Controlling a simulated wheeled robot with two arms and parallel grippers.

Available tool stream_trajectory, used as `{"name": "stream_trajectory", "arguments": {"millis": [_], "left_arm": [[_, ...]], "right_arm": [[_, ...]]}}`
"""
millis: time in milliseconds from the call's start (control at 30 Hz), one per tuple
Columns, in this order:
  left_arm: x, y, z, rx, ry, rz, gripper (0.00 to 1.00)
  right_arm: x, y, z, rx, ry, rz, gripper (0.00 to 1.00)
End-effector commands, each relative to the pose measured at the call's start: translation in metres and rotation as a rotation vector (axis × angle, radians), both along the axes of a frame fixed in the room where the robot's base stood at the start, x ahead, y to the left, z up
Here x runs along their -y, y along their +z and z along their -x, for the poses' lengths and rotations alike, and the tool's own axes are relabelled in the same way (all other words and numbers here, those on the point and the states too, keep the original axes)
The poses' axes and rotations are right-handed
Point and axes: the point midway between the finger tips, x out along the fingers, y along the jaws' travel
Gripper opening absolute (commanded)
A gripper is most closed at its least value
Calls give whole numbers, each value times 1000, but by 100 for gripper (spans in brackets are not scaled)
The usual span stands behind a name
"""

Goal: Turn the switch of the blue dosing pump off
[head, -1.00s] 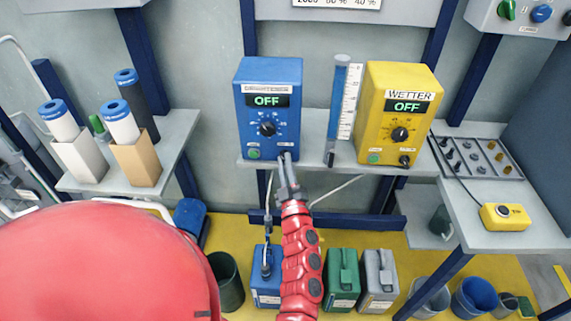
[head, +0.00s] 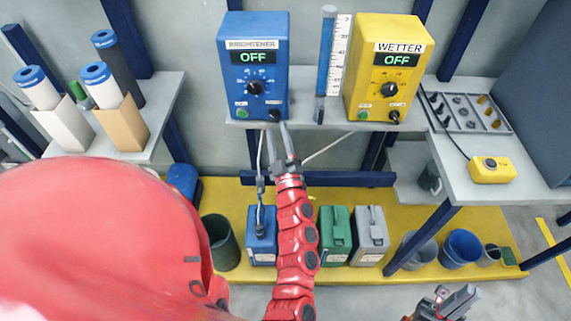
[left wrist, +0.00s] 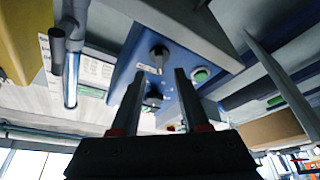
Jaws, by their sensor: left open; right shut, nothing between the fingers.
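The blue dosing pump (head: 272,25) stands on a grey shelf, and its label reads BRIGHTENER. Its display (head: 254,57) shows OFF. A black dial (head: 256,88) is in the middle of its front, with a green button (head: 242,114) low on the left and a dark switch (head: 275,115) low on the right. My left gripper (head: 277,132) is open just below the switch. In the left wrist view the fingers (left wrist: 160,80) point up at the blue front (left wrist: 180,60); contact cannot be told. My right gripper (head: 444,302) is shut and empty at the lower right, away from the pump.
A yellow WETTER pump (head: 368,60), also showing OFF, stands to the right, with a blue measuring tube (head: 326,50) between the pumps. A yellow box (head: 490,170) lies on the right table. Canisters (head: 335,225) and buckets (head: 461,248) stand below the shelf.

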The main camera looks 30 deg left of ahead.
Motion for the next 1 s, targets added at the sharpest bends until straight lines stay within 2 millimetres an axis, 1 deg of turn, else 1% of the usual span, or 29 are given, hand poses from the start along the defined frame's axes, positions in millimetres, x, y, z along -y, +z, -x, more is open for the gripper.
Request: {"name": "stream_trajectory", "arguments": {"millis": [33,100,300,400,500,700,1000], "left_arm": [[11,-7,10,-5,-4,1,45],[24,-12,22,-5,-6,0,45],[59,-28,57,-5,-5,1,45],[72,-35,71,-6,-6,1,45],[81,-38,80,0,-2,1,45],[89,-41,89,-1,-2,0,45],[89,-41,89,0,-1,-1,45]], "right_arm": [[0,-1,0,0,0,0,0],[0,-2,0,0,0,0,0],[0,-3,0,0,0,0,0],[0,-3,0,0,0,0,0],[0,-3,0,0,0,0,0],[0,-3,0,0,0,0,0],[0,-3,0,0,0,0,0]]}}
